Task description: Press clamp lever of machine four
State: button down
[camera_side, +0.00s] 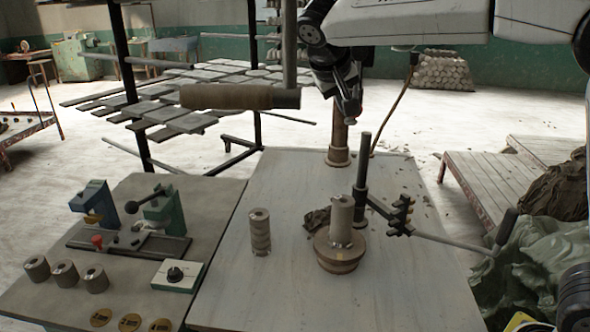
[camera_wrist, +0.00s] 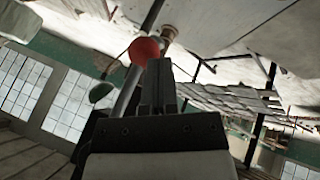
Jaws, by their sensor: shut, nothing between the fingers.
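My gripper (camera_side: 350,112) is shut and empty, high above the back of the grey worktable, near a brown post (camera_side: 338,140). Its closed fingers also show in the wrist view (camera_wrist: 160,85). In that view a red ball (camera_wrist: 145,50) on a pale rod lies just beyond the fingers; I cannot tell if they touch. In the side view a green clamp (camera_side: 165,212) with a black-knobbed lever (camera_side: 131,207) stands at left, far from my gripper. A long lever with a black grip (camera_side: 506,227) is at right. No label tells which machine is number four.
A round stand (camera_side: 337,258) carries a clay cylinder (camera_side: 341,218); another cylinder (camera_side: 260,232) stands left of it. A brown roller (camera_side: 226,96) juts out left of my gripper. A white dial box (camera_side: 178,275) and several short cylinders (camera_side: 65,273) sit on the left table.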

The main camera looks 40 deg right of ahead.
jog(key=shift+s+d+g+h, duration=0.15)
jog(key=shift+s+g+h, duration=0.05)
jog(key=shift+g+h, duration=0.25)
jog(key=s+d+r+n+g+h, duration=0.1)
jog(key=s+d+r+h, duration=0.1)
jog(key=s+d+r, duration=0.4)
jog(key=shift+s+d+r, duration=0.15)
jog(key=shift+s+d, duration=0.6)
jog(key=shift+d, duration=0.05)
dwell(0.7)
dwell(0.4)
dwell(0.6)
